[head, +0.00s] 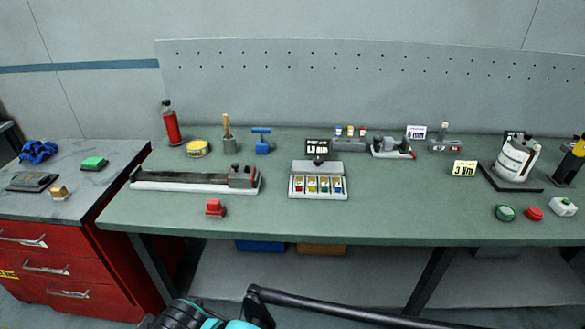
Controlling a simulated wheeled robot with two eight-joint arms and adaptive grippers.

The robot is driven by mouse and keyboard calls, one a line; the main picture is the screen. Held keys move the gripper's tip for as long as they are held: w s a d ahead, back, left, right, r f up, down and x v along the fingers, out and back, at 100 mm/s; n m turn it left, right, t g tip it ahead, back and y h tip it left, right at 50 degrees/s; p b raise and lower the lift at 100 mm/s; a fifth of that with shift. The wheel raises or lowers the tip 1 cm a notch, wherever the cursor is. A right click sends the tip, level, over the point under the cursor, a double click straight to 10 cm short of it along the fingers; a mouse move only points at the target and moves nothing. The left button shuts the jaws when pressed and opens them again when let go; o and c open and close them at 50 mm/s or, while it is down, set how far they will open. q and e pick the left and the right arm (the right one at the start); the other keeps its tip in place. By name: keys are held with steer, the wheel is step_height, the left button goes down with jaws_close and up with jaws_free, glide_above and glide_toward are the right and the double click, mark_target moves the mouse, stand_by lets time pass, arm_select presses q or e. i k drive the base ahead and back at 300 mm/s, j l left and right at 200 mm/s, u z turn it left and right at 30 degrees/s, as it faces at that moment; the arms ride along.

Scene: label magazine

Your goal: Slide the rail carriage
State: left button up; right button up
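The rail (180,180) is a long dark track on a light base, lying near the left end of the green workbench. The rail carriage (242,176), a grey block with a reddish part at its side, sits at the right end of the rail. Neither of my grippers shows in the head view, and nothing touches the carriage.
A red button block (215,208) stands in front of the rail. A tray with coloured labels (318,184) stands to its right. A red bottle (170,122), yellow tin (198,149) and blue tool (262,141) stand behind. The bench's front middle is clear.

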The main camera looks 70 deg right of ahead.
mark_target(236, 178)
steer(key=z, duration=1.95)
